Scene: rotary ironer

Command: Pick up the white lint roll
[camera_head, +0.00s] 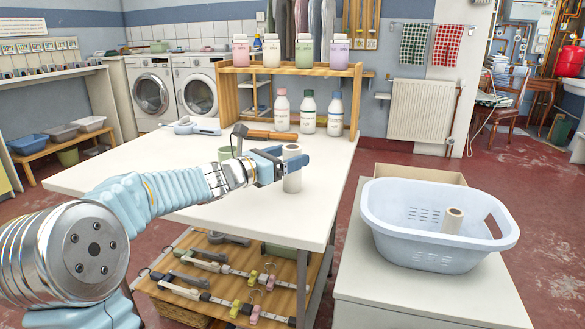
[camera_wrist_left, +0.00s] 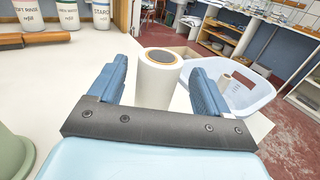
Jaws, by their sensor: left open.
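A white lint roll (camera_head: 292,180) stands upright on the white table near its right side. In the left wrist view the lint roll (camera_wrist_left: 157,78) shows its tan top ring and dark core. My left gripper (camera_head: 294,162) is open with its two blue fingers on either side of the roll. In the left wrist view the fingers of the left gripper (camera_wrist_left: 160,85) flank the roll, with a gap visible at least on the right. The roll's lower part is partly hidden by the gripper. My right gripper is not in view.
A pale blue basket (camera_head: 415,240) on a white cabinet to the right holds another roll (camera_head: 453,220). A wooden shelf (camera_head: 290,70) with bottles stands at the table's back. A green container (camera_head: 226,154) sits behind my left wrist. The table's left part is clear.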

